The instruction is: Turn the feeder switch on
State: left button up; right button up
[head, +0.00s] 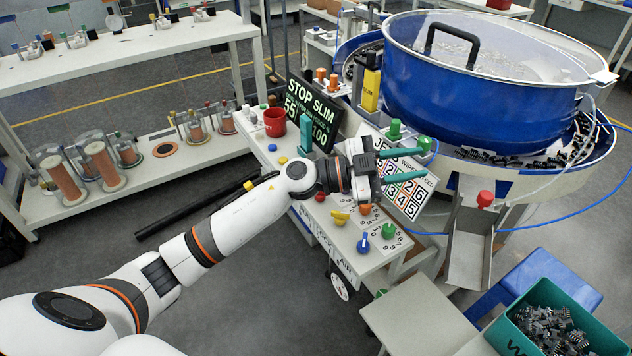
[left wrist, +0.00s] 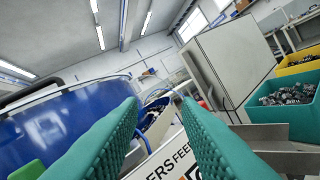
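The control bench (head: 375,262) carries several coloured knobs: a yellow one (head: 340,218), a blue one (head: 363,243), a green one (head: 388,231) and a partly hidden orange one (head: 365,209). I cannot read which is the feeder switch. My left gripper (head: 423,162) is above the bench's far side, beyond these knobs, in front of a tilted "WIPERS FEED" board (head: 408,196). Its teal fingers are apart and empty; they also show apart in the left wrist view (left wrist: 160,108), with part of the board's lettering (left wrist: 170,165) between them. My right gripper is not in view.
A blue bowl feeder (head: 470,100) stands just beyond the gripper, with a metal chute (head: 468,250) below it. A red mug (head: 275,122) and a "STOP SLIM" display (head: 312,115) are on the bench's far left. A green bin (head: 505,338) of dark parts is at lower right.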

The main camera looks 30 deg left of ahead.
pick_arm(q)
jog(key=a+f+n+g+y, duration=0.2)
jog(key=a+g+y, duration=0.4)
jog(key=a, duration=0.6)
jog(key=a+f+n+g+y, duration=0.1)
jog(key=a+f+g+y, duration=0.15)
jog(key=a+y, duration=0.7)
jog(key=f, duration=0.3)
jog(key=w+d+f+h, duration=0.1)
jog(key=f, duration=0.2)
jog(key=w+d+f+h+p, duration=0.1)
jog(key=f, duration=0.3)
jog(key=shift+d, duration=0.1)
jog(key=shift+c, duration=0.5)
jog(key=shift+h, duration=0.25)
grip_shut()
